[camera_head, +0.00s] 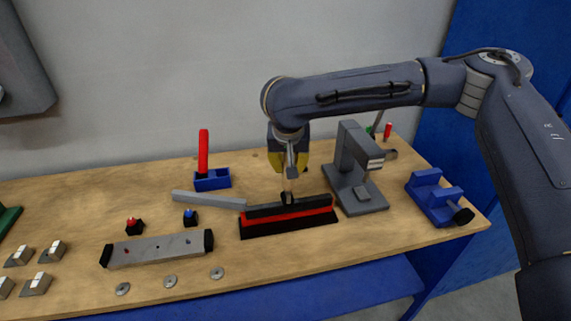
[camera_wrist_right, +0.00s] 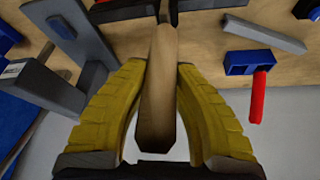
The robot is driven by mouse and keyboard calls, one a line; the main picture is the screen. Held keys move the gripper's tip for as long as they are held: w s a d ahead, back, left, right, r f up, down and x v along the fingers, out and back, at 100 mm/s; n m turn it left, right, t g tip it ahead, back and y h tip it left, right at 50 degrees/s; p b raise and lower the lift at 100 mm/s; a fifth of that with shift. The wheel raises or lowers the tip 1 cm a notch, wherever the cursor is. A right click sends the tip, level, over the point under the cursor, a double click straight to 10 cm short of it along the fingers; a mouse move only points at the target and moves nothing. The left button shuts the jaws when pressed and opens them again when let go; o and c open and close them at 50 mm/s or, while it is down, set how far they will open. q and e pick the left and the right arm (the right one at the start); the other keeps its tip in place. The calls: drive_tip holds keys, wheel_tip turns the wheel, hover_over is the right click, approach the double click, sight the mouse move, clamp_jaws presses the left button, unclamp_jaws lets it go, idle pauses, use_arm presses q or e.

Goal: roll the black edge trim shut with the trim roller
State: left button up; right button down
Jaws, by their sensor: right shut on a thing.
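The black edge trim (camera_head: 265,211) lies along the top of a red strip (camera_head: 265,222) on a black base, near the middle of the workbench. My right gripper (camera_head: 289,163) is above it, pointing down. In the right wrist view its yellow fingers (camera_wrist_right: 160,90) are shut on a wooden handle (camera_wrist_right: 157,95), which I take as the trim roller's. The roller's dark lower end (camera_head: 287,197) is at the trim in the head view; whether it presses on it I cannot tell. My left gripper is not in view; only a dark arm part shows at top left.
A grey press (camera_head: 358,190) stands close to the right of the trim, with a blue vise (camera_head: 434,200) beyond it. A grey bar (camera_head: 208,200), a blue block with a red handle (camera_head: 212,180) and a grey plate (camera_head: 160,249) lie to the left. Washers lie near the front edge.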

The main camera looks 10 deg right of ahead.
drive_tip(key=shift+d, duration=0.25)
drive_tip(key=shift+w+d, duration=0.1)
drive_tip(key=shift+d, duration=1.1)
drive_tip(key=shift+d+f, duration=0.1)
drive_tip(key=shift+d, duration=1.45)
drive_tip(key=shift+w+d, duration=0.1)
drive_tip(key=shift+d, duration=1.25)
drive_tip(key=shift+d, duration=1.3)
